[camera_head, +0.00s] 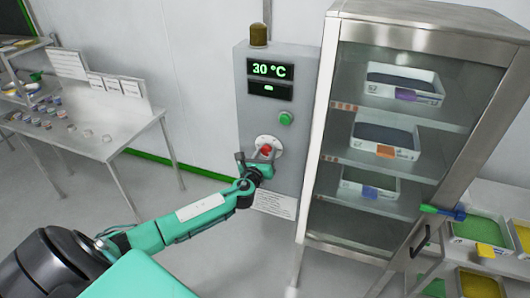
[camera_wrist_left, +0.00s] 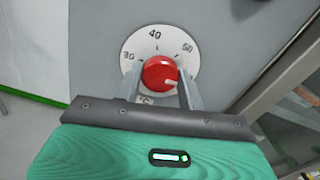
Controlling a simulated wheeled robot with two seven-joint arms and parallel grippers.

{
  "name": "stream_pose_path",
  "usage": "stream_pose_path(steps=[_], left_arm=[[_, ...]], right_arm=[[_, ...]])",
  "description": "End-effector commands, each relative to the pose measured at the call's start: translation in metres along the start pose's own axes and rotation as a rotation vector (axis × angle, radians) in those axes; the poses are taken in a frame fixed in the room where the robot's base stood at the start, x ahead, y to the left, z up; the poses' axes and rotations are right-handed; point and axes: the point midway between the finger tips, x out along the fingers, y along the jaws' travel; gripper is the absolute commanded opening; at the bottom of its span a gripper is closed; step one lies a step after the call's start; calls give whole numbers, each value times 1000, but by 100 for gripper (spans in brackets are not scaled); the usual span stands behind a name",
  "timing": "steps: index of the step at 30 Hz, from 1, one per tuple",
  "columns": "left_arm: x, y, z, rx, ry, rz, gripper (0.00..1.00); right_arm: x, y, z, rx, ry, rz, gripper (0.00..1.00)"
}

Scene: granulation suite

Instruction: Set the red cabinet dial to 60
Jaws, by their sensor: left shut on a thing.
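The red dial (camera_head: 266,150) sits on a white scale plate on the front of the grey cabinet (camera_head: 262,190). In the left wrist view the red knob (camera_wrist_left: 160,73) has a pale mark at its lower right. The numbers 30, 40 and 50 show around the scale plate (camera_wrist_left: 150,45); the lower right part is hidden by a finger. My left gripper (camera_head: 258,160) is shut on the red knob, one finger on each side; it also shows in the left wrist view (camera_wrist_left: 160,90). The cabinet display (camera_head: 270,71) reads 30 °C. My right gripper is not in view.
A green button (camera_head: 286,118) sits above the dial, and an amber lamp (camera_head: 258,35) tops the cabinet. A glass-fronted steel cabinet (camera_head: 333,12) with trays stands close on the right. A steel table (camera_head: 122,138) stands at the left.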

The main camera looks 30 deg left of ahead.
Motion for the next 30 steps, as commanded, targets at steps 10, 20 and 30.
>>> stream_pose_path(steps=[10,20,30], left_arm=[[-1,0,-2,67,4,0,17],[-1,0,-3,69,4,0,17],[0,0,-1,68,2,0,61]], right_arm=[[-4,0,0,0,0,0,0],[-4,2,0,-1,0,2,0],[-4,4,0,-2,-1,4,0]])
